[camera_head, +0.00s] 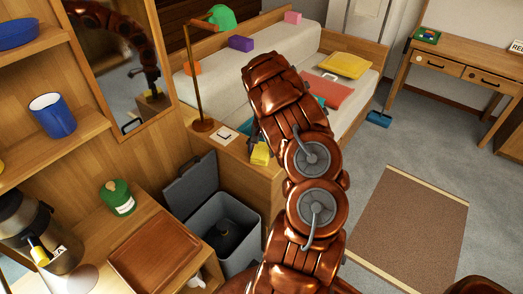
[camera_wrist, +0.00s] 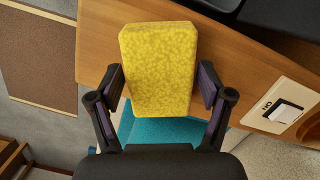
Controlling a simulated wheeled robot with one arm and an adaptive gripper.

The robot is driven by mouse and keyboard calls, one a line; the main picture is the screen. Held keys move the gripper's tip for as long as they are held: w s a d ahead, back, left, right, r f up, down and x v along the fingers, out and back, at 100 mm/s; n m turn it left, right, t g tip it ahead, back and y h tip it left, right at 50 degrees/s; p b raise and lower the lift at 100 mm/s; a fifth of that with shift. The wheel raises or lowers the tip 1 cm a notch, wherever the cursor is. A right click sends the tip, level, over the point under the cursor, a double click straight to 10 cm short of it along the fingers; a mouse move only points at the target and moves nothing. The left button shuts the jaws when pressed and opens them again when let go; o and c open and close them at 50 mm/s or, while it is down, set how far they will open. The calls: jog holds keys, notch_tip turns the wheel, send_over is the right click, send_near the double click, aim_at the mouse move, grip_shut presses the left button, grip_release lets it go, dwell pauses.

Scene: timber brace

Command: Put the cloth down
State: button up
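The cloth (camera_wrist: 158,70) is a thick yellow mottled pad between my two fingers in the wrist view. My gripper (camera_wrist: 160,88) has one finger along each side of it and looks shut on it. In the head view the cloth (camera_head: 260,154) shows just below my gripper (camera_head: 256,143), by the wooden ledge (camera_head: 240,152) at the bed's end. My arm hides part of the gripper there. Whether the cloth touches the ledge is not clear.
A teal item (camera_wrist: 168,130) shows beyond the cloth. A switch plate (camera_wrist: 284,107) and a lamp (camera_head: 203,125) are on the ledge. An open grey bin (camera_head: 222,232) stands below. A red item (camera_head: 326,88) and yellow cushion (camera_head: 346,65) lie on the bed.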

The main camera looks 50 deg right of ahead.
jog(key=shift+o, duration=0.9)
jog(key=shift+w, duration=0.1)
